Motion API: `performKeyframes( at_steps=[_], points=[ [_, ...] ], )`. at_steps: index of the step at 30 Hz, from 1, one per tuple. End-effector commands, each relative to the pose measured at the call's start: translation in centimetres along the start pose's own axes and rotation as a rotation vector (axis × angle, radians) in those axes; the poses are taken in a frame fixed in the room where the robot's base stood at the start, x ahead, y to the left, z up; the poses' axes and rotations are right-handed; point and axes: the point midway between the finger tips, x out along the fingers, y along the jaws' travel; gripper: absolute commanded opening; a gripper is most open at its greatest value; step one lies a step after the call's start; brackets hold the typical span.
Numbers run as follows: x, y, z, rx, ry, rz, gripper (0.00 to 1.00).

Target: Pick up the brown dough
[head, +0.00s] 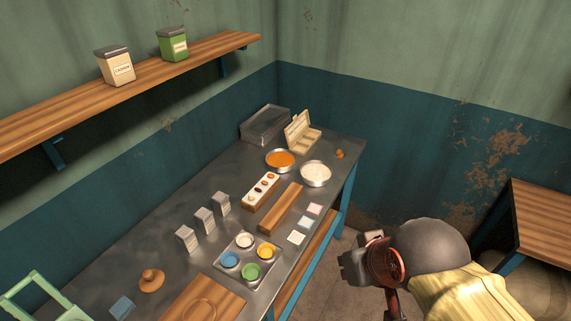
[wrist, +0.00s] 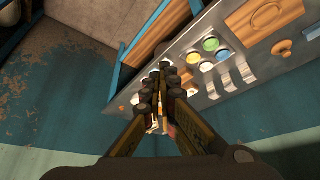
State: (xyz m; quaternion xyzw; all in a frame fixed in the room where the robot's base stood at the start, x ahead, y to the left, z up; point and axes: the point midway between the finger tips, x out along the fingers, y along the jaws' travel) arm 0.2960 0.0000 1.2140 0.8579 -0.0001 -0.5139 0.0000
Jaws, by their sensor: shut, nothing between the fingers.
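A tan-brown rounded lump with a raised knob (head: 151,281) sits on the near left part of the metal table; it also shows near the top right of the wrist view (wrist: 282,47). A smaller orange-brown lump (head: 339,154) lies by the table's far right corner. I cannot tell for sure which is the brown dough. My gripper (head: 350,264) is off the table's right side, apart from both lumps. In the wrist view its fingers (wrist: 162,70) are together and empty.
The metal table (head: 170,240) holds a tray of coloured cups (head: 224,272), a wooden board (head: 198,303), grey blocks (head: 204,221), two round pans (head: 316,174) and an open box (head: 302,138). A wooden shelf (head: 205,55) hangs above. A wooden-topped table (head: 545,220) stands at right.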

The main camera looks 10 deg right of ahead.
Motion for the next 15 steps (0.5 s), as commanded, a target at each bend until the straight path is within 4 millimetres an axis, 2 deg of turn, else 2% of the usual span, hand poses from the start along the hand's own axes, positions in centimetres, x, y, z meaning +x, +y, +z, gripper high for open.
performKeyframes(
  at_steps=[15],
  points=[
    [0.0,0.0,0.0,0.0,0.0,0.0,0.02]
  ],
)
